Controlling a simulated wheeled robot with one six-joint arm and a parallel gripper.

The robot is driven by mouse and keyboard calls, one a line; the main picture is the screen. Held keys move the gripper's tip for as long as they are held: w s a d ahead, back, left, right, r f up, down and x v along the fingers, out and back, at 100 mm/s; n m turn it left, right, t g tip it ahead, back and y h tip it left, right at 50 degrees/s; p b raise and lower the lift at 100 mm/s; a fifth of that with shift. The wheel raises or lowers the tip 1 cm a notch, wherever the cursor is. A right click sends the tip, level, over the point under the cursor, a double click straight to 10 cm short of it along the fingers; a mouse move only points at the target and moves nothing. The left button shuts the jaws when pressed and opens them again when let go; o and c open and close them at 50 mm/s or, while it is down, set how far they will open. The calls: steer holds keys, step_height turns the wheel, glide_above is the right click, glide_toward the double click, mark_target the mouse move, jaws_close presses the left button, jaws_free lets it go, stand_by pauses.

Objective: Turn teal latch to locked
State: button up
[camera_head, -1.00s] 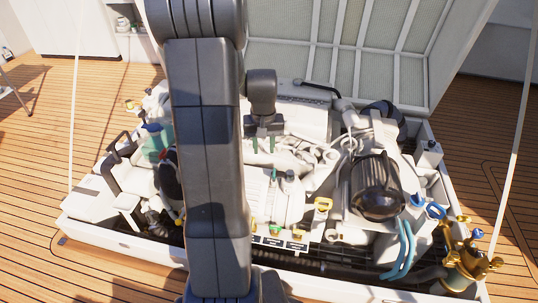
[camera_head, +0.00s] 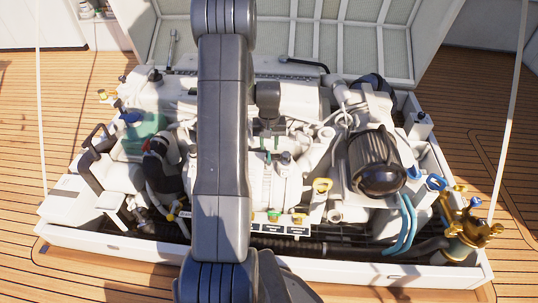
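My gripper (camera_head: 269,143) hangs fingers-down over the middle of the engine, right of my arm. Its two thin fingers, greenish at the tips, look apart with nothing clear between them. A small green-teal fitting (camera_head: 273,215) sits on the front strip above black labels, below my gripper in the picture and apart from it. It may be the teal latch, but it is too small to read its shape or its setting. My arm crosses the view and hides part of the engine and strip left of it.
The engine bay has a white rim (camera_head: 120,243) and a raised hatch lid (camera_head: 345,45) behind. A black round cover (camera_head: 376,163), blue hoses (camera_head: 406,222) and a brass filter (camera_head: 468,232) stand right. Yellow handles (camera_head: 322,187) stick up near the strip. A translucent green tank (camera_head: 145,133) is left.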

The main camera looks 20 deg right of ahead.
mark_target(269, 154)
steer(key=shift+f+b, duration=0.4)
steer(key=shift+f, duration=1.8)
steer(key=shift+c, duration=0.2)
jaws_close()
